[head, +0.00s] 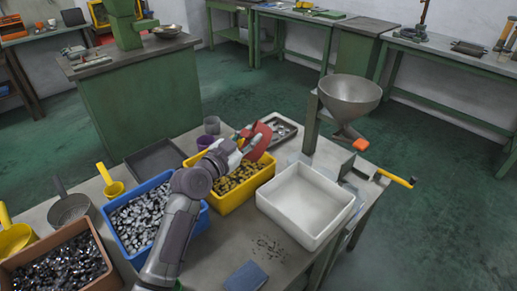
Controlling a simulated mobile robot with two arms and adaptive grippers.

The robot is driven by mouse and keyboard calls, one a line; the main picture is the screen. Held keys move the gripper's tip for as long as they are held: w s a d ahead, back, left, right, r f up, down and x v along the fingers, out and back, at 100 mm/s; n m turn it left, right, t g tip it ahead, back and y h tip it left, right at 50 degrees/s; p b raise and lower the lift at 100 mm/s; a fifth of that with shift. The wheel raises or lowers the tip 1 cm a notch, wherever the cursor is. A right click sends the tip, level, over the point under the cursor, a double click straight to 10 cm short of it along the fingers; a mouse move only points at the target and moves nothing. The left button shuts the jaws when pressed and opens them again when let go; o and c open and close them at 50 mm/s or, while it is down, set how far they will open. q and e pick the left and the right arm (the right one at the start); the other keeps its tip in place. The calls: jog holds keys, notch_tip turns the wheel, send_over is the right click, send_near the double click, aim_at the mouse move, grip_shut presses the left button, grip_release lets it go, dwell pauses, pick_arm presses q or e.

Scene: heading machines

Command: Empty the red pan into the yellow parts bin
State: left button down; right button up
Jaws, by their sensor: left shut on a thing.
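The red pan (264,137) is held up on edge, steeply tilted, above the far end of the yellow parts bin (229,204). The bin holds many small brass-coloured parts. My left gripper (243,147) is shut on the red pan, at its near left side. My arm comes up from the bottom and crosses in front of the bin's left side. I cannot see inside the pan, so I cannot tell whether parts are in it. My right gripper is not in view.
A blue bin (122,251) of silvery parts stands left of my arm. An empty white bin (300,230) stands right of the yellow one. A funnel hopper (350,97) rises behind it. A grey tray (281,130) lies behind the pan. Loose bits (268,247) lie in front.

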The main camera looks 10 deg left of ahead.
pick_arm(q)
jog(key=a+n+t+b, duration=0.1)
jog(key=a+n+b, duration=0.1)
jog(key=b, duration=0.1)
jog(key=a+f+n+t+b, duration=0.1)
jog(key=a+n+b, duration=0.1)
jog(key=a+b, duration=0.1)
jog(key=shift+n+b, duration=0.35)
jog(key=shift+n, duration=0.05)
dwell(0.6)
